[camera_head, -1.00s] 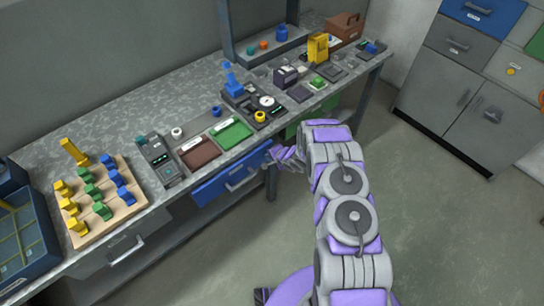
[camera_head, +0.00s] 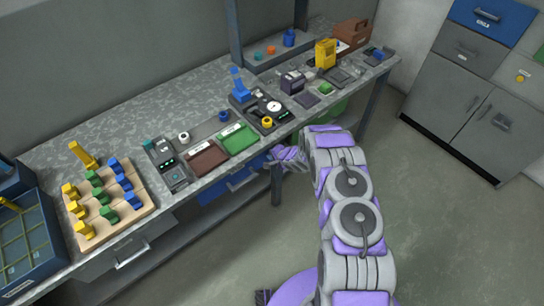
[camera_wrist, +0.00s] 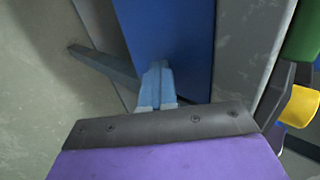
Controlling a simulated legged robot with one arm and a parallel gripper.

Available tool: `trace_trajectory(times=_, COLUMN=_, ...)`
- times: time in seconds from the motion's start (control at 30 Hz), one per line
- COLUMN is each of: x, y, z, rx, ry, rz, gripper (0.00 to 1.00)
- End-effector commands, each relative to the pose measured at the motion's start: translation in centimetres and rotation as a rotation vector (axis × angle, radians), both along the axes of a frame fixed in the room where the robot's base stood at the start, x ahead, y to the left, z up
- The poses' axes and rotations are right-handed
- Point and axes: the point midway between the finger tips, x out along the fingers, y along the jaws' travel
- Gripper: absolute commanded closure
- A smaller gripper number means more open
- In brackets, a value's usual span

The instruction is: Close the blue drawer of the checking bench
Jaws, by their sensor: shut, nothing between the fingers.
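The blue drawer (camera_head: 213,190) of the checking bench is under the worktop, left of a bench leg. Its front now sits shaded beneath the worktop edge; whether it is fully flush cannot be told. It has a grey bar handle (camera_head: 242,183). My gripper (camera_head: 272,157) is at the right end of the drawer, near the leg, partly hidden by my arm. In the wrist view my gripper (camera_wrist: 157,78) is shut and empty, with its fingertips in front of a blue drawer surface (camera_wrist: 165,30). Contact cannot be told for certain.
The worktop (camera_head: 130,130) holds a wooden peg board (camera_head: 125,218), a brown tray (camera_head: 207,160), a green tray (camera_head: 238,140) and several instruments. A grey drawer (camera_head: 115,258) is left below. A cabinet (camera_head: 475,100) stands at right. The floor between is clear.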

Motion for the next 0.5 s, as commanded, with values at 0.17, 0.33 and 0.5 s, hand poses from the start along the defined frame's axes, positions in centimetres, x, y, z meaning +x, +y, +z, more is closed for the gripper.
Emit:
trace_trajectory(times=0.17, x=-2.0, y=-1.0, z=0.3, rx=0.001, ry=0.003, rz=0.0, gripper=1.0)
trace_trajectory(times=0.33, x=-4.2, y=-2.4, z=1.7, rx=0.004, ry=0.002, rz=-0.003, gripper=1.0)
trace_trajectory(times=0.5, x=-6.0, y=-3.5, z=3.7, rx=0.001, ry=0.004, rz=-0.003, gripper=1.0)
